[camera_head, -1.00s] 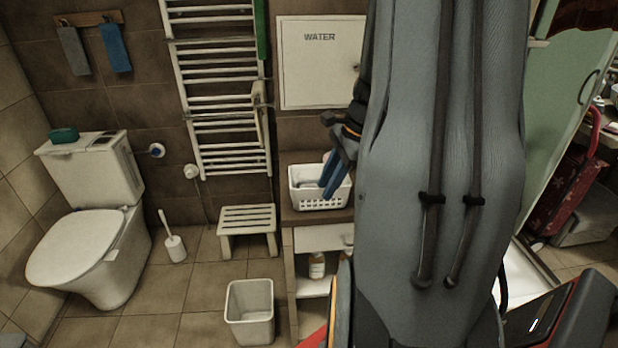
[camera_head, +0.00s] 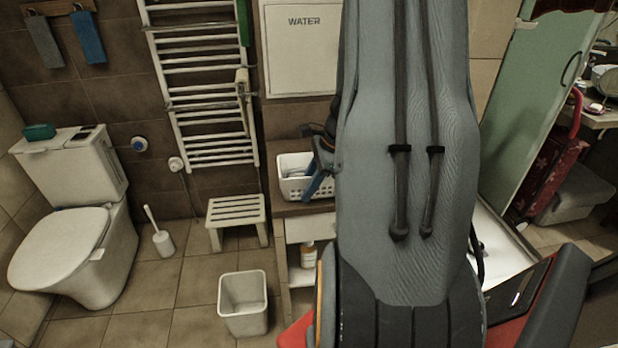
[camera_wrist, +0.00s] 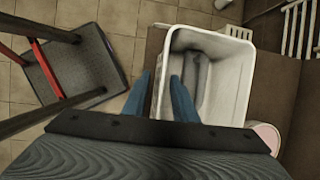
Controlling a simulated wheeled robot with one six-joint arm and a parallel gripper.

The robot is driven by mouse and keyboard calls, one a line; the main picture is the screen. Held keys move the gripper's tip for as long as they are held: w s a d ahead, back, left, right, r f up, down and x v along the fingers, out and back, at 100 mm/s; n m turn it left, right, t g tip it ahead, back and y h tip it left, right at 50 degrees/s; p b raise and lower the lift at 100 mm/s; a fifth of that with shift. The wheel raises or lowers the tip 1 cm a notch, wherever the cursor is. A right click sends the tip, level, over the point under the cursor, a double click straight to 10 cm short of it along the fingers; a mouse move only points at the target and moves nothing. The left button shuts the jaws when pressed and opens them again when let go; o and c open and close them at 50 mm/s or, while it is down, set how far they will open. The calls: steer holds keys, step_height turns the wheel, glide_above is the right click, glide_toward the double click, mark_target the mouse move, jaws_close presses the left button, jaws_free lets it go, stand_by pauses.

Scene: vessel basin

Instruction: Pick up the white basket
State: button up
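The white basket (camera_head: 292,188) stands on the brown counter beside the wall in the head view, with slotted sides. In the wrist view the basket (camera_wrist: 240,75) is seen from above at upper right, with a greyish item inside. My gripper (camera_wrist: 161,92) is open, its two blue fingers apart at the basket's left wall. The left finger is outside the wall, and the right one is over the inner side. In the head view my gripper (camera_head: 319,178) is at the basket's right part, partly hidden by my arm.
A pink-rimmed round item (camera_wrist: 268,137) stands close to the basket. A bottle (camera_head: 307,254) is on the shelf below. A white bin (camera_head: 243,303) and a small stool (camera_head: 237,214) stand on the floor, and a towel radiator (camera_head: 205,100) is on the wall.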

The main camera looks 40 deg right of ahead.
steer(key=shift+w+a+f, duration=0.1)
steer(key=shift+f, duration=0.25)
steer(key=shift+f, duration=0.25)
stand_by(0.3)
steer(key=shift+c, duration=0.4)
jaws_close()
